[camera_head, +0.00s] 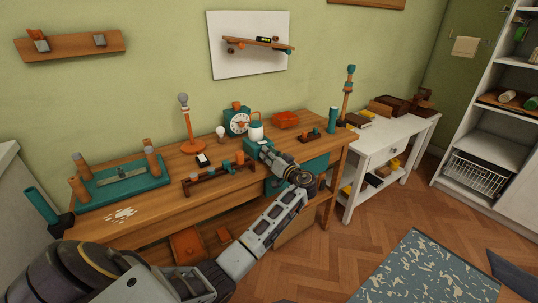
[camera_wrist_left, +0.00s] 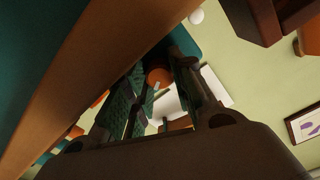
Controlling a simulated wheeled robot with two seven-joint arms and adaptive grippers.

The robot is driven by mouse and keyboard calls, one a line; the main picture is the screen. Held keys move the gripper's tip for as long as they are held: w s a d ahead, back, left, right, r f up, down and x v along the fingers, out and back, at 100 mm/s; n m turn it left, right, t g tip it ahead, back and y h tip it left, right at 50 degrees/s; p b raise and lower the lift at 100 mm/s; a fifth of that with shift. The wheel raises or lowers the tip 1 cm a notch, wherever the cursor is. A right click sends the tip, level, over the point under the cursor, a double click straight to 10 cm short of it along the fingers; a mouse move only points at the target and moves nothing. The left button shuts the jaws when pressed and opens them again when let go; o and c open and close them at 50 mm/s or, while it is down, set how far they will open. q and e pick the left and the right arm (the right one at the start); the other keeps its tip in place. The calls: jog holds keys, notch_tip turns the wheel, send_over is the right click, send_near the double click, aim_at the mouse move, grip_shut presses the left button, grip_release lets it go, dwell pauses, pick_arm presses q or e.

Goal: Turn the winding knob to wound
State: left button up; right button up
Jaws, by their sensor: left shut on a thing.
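My left gripper (camera_head: 256,149) reaches over the front of the workbench, close to the teal clock. In the left wrist view its two dark fingers (camera_wrist_left: 162,92) stand either side of a small round orange-brown part with a pale mark, which I take to be the winding knob (camera_wrist_left: 157,76). The gripper is shut on it. In the head view the gripper hides the knob, so how far it is turned cannot be read. The teal clock (camera_head: 237,121) with a white face stands behind the gripper. My right gripper is in neither view.
A white, orange-handled object (camera_head: 255,131) stands just behind the gripper. A wooden rack (camera_head: 208,179) lies to its left, with an orange lamp (camera_head: 188,128) behind. An orange bowl (camera_head: 286,119) sits to the right. A teal tray with posts (camera_head: 118,187) fills the bench's left end.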

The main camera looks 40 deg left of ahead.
pick_arm(q)
jog(key=o, duration=1.1)
jog(key=shift+c, duration=0.2)
jog(key=shift+n+b, duration=0.3)
jog(key=shift+n, duration=0.1)
